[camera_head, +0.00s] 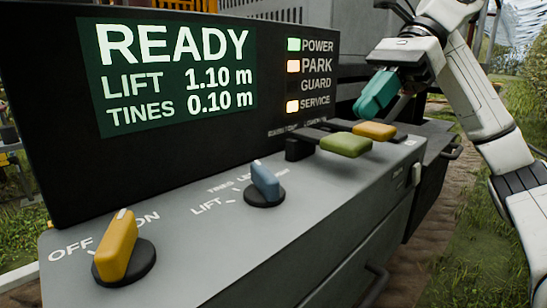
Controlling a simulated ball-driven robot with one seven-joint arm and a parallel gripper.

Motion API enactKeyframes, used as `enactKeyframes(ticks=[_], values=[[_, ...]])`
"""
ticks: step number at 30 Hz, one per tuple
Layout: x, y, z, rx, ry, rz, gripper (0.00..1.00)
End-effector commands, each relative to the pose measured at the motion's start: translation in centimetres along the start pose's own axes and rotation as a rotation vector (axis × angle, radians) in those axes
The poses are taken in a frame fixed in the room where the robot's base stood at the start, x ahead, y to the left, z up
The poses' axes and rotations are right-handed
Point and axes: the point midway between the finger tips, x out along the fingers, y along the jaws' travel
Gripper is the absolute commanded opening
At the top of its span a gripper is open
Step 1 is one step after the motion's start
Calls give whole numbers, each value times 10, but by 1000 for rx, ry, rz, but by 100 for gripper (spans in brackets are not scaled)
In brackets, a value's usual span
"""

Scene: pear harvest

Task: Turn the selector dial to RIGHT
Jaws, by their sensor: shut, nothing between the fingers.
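The selector dial (266,181) is a blue knob on a black round base, in the middle of the grey console top. Labels LIFT and TINES show at its left; a label starting LE is partly hidden behind it, and small blurred lettering shows at its right. The dial's white mark is at its far upper end, pointing toward the partly hidden label. My gripper (372,103), with teal fingers, is shut and empty. It appears above and beyond the levers, to the upper right of the dial and apart from it.
A yellow OFF/ON knob (116,246) stands at the front left. Green (346,145) and yellow (374,131) lever handles stick out to the right of the dial. The upright display panel (270,80) reads READY, LIFT 1.10 m, TINES 0.10 m; POWER, PARK and SERVICE lamps are lit, GUARD dark.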

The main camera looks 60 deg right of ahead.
Motion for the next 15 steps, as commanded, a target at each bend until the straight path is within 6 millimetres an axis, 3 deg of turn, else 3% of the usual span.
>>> enactKeyframes(ticks=[8,15], values=[[17,0,-1,-2,0,1,0],[63,0,-1,-4,1,3,0]])
